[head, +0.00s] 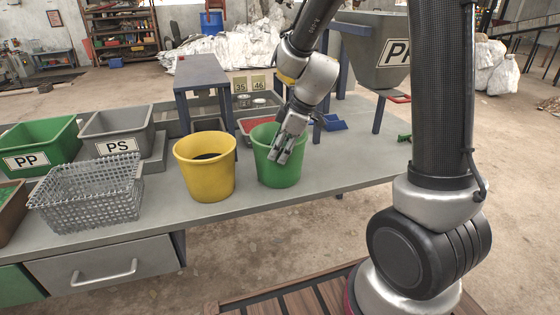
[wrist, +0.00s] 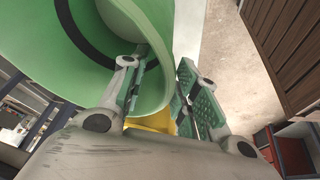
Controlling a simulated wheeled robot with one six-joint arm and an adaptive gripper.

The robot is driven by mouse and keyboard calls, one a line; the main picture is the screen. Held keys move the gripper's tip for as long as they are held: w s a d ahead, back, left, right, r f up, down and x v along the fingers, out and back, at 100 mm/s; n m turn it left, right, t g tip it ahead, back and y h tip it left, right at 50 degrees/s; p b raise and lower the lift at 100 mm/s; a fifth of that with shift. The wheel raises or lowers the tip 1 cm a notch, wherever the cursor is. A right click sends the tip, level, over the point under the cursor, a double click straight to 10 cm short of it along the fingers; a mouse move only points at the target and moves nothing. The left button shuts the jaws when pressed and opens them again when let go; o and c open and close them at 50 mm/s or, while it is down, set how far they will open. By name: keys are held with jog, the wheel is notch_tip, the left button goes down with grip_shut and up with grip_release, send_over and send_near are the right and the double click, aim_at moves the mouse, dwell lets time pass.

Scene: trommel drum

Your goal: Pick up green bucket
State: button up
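The green bucket (head: 280,170) stands upright on the grey bench, just right of the yellow bucket. My gripper (head: 283,152) is at its near rim, pointing down. In the wrist view the bucket (wrist: 158,85) fills the upper left, with its curved wall between the fingers of my gripper (wrist: 160,88). One finger is inside the bucket and the other is outside. The fingers are apart, and a gap shows between the wall and the outer finger.
The yellow bucket (head: 205,172) stands close on the left. A wire basket (head: 92,198), a PS bin (head: 115,136) and a PP bin (head: 35,146) are further left. A grey raised stand (head: 200,70) is behind.

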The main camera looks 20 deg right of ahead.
aim_at(271, 174)
jog(key=shift+x, duration=1.25)
grip_shut()
jog(key=shift+r, duration=0.15)
